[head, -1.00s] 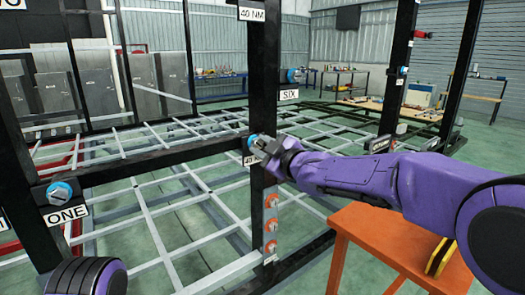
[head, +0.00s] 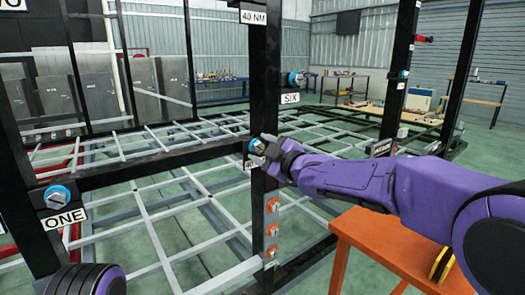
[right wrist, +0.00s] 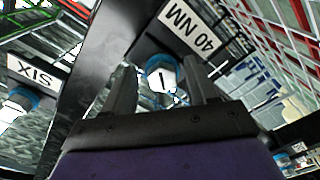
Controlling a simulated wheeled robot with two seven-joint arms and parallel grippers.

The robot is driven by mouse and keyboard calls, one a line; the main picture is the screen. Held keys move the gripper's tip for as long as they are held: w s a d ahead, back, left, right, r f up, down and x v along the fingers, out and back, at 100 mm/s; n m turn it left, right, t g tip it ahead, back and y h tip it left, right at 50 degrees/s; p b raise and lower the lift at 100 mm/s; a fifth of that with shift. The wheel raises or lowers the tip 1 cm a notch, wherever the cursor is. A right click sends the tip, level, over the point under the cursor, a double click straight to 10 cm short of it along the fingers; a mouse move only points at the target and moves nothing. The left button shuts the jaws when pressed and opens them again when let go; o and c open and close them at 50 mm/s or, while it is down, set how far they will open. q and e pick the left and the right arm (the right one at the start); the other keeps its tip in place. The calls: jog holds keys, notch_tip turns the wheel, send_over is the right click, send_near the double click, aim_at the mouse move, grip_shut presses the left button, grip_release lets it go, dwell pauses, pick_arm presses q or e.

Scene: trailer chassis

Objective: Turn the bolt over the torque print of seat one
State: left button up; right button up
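The seat plate marked ONE (head: 64,218) is at the left of the head view, with a blue-collared bolt (head: 57,196) above the label. Another blue-collared bolt (head: 256,147) is on the middle post, above a partly hidden label (head: 251,162) starting with 40. In the right wrist view this bolt (right wrist: 162,76) has a pale head with a dark line, beside a 40 NM print (right wrist: 187,28). My right gripper (head: 268,150) is at this bolt. Its fingers (right wrist: 163,93) are apart on either side of it; contact is unclear. My left gripper is out of view.
A seat marked SIX (head: 290,98) with a bolt (head: 295,79) is behind the post. An orange table (head: 385,245) stands right, under my right arm.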

jog(key=b+v, duration=0.2)
jog(key=v, duration=0.8)
jog(key=shift+s+d, duration=0.15)
jog(key=shift+s, duration=0.1)
